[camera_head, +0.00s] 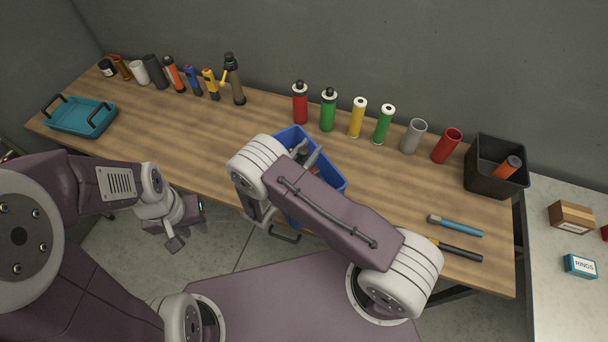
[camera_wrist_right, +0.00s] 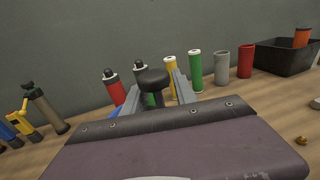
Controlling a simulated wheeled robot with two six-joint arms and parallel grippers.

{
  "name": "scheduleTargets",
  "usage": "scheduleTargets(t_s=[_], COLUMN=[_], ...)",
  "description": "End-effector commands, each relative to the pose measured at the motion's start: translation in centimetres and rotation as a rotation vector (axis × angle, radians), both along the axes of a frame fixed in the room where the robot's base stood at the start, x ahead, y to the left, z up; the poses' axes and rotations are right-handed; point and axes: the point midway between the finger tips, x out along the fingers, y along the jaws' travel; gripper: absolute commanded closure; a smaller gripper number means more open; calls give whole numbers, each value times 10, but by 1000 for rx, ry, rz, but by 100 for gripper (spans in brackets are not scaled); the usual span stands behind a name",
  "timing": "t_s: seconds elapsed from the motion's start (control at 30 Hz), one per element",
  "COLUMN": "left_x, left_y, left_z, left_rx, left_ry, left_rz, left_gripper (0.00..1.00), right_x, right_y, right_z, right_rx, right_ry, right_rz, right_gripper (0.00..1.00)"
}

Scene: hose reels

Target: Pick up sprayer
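Several handled, nozzle-like tools stand at the back left, including a yellow one (camera_head: 210,84) and a blue one (camera_head: 192,82). Beside them is a grey-brown bottle with a dark top (camera_head: 236,82). I cannot tell which is the sprayer. My right gripper (camera_head: 303,149) is over the blue bin (camera_head: 333,177). In the right wrist view its fingers (camera_wrist_right: 155,92) stand apart, with a dark round-topped thing (camera_wrist_right: 153,79) between them and visible gaps beside it. My left gripper (camera_head: 188,222) hangs in front of the table; its fingers are unclear.
Red (camera_head: 300,103), green and yellow bottles and two open cylinders stand along the back. A black bin (camera_head: 496,177) is at the right. A teal tray (camera_head: 82,116) is at the left. Two handled tools (camera_head: 456,227) lie front right. The left-middle tabletop is clear.

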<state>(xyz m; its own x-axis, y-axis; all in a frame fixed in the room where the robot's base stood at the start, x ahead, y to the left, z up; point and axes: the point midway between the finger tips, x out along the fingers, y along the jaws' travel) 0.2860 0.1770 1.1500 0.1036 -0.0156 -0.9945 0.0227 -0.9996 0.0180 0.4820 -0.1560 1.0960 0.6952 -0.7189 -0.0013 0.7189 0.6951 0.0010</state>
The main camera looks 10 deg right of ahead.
Motion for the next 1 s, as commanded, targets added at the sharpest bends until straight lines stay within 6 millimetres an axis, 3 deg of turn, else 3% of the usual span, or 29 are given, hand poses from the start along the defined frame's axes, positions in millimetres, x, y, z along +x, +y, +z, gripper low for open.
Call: scheduleTargets(t_s=[0.07, 0.1, 0.2, 1.0], left_x=[0, 0, 0, 0], left_y=[0, 0, 0, 0], left_z=[-1, -1, -1, -1], left_rx=[0, 0, 0, 0], left_ry=[0, 0, 0, 0], left_rz=[0, 0, 0, 0], left_gripper=[73, 73, 73, 73], right_x=[0, 0, 0, 0], right_y=[0, 0, 1, 1], right_z=[0, 0, 0, 0], right_rx=[0, 0, 0, -1], right_ry=[0, 0, 0, -1], right_rz=[0, 0, 1, 0], right_gripper=[66, 72, 100, 100])
